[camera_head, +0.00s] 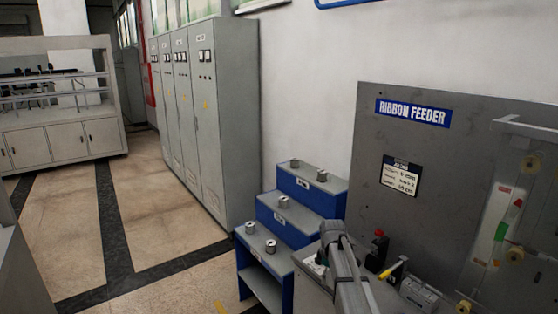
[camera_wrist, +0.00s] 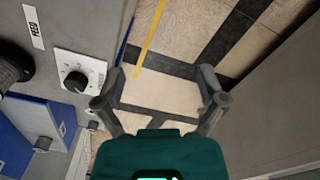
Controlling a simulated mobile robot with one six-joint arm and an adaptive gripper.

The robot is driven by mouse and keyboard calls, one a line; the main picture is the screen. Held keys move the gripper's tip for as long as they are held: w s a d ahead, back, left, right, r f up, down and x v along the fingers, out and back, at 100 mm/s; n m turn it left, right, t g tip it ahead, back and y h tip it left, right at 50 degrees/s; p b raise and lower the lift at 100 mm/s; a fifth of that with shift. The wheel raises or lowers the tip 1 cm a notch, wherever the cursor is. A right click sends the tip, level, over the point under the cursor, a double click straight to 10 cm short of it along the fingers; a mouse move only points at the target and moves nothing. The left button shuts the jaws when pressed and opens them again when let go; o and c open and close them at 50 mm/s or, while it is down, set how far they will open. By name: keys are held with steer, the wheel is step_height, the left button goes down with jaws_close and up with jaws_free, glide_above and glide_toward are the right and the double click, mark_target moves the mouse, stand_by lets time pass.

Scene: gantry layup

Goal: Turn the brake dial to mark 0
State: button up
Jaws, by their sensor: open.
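A black round dial (camera_wrist: 75,81) sits on a white square plate (camera_wrist: 92,67) with scale marks around it, at the left of the wrist view. Its pointer and the mark it stands at are too small to read, as is its lettering, so I cannot tell for sure that it is the brake dial. My gripper (camera_wrist: 160,82) is open and empty, with its fingers spread over the floor. The dial is to the left of the left finger, outside the jaws and apart from them. In the head view my arm hides the dial.
A grey panel labelled RIBBON FEEDER (camera_head: 412,113) stands at the right. Blue steps (camera_head: 297,228) holding several small metal cylinders are beside it. Grey cabinets (camera_head: 232,110) line the wall. In the wrist view, a FEED label (camera_wrist: 33,27) and a dark round part (camera_wrist: 10,72) are near the dial.

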steer(key=s+f+m+b, duration=0.3)
steer(key=s+m, duration=0.3)
steer(key=s, duration=0.6)
steer(key=s+f+m+b, duration=0.3)
steer(key=s+m, duration=0.3)
steer(key=s, duration=0.7)
steer(key=shift+f, duration=0.35)
steer(key=c, duration=0.5)
steer(key=shift+o, duration=0.2)
steer(key=shift+d, duration=0.15)
